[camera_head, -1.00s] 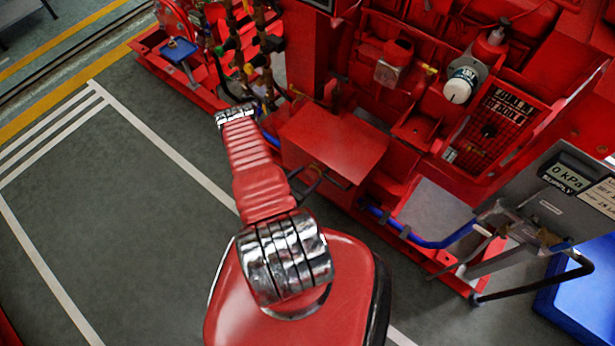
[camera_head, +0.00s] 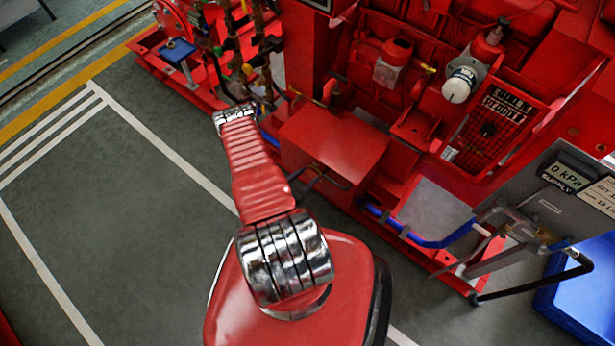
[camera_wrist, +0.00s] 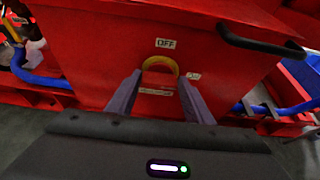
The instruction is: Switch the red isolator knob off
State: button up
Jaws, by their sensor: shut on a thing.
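In the wrist view the red isolator knob (camera_wrist: 158,79) sits on the front of a red box, with a yellow ring (camera_wrist: 161,61) around its upper side. A white OFF label (camera_wrist: 165,43) is above it. A smaller label (camera_wrist: 193,76) is to its right, too small to read. My gripper (camera_wrist: 160,80) has one grey finger on each side of the knob and is shut on it. How far the knob is turned is hard to tell. In the head view neither the knob nor my fingers can be made out; my arm reaches toward the red box (camera_head: 333,140).
A black bar handle (camera_wrist: 258,43) juts out at the upper right of the wrist view. Blue hoses (camera_head: 425,238) run low beside the box. A grey panel reading 0 kPa (camera_head: 565,180) stands to the right. Open floor (camera_head: 120,220) lies left of my arm.

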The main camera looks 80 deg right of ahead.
jog(key=shift+a, duration=0.15)
jog(key=n, duration=0.1)
jog(key=n+g, duration=0.1)
jog(key=shift+w+f+n+g+y, duration=0.15)
jog(key=shift+w+n+g+y, duration=0.1)
jog(key=shift+n+g+y, duration=0.05)
jog(key=shift+w+f+n+g, duration=0.1)
jog(key=shift+n+g, duration=0.25)
jog(key=shift+n, duration=0.2)
jog(key=shift+w+f+n+g, duration=0.1)
jog(key=shift+n+g, duration=0.25)
jog(key=shift+n, duration=0.2)
jog(key=shift+w+d+f+n+g, duration=0.15)
jog(key=shift+n+g, duration=0.35)
jog(key=shift+n, duration=0.4)
jog(key=shift+f+n+g, duration=0.2)
jog(key=shift+n+g, duration=0.3)
jog(key=shift+n, duration=0.4)
jog(key=shift+w+d+f+n+g, duration=0.15)
jog(key=shift+n+g, duration=0.35)
jog(key=shift+n, duration=0.4)
jog(key=shift+s, duration=0.1)
jog(key=o, duration=1.1)
jog(key=shift+r, duration=0.1)
jog(key=shift+c, duration=0.2)
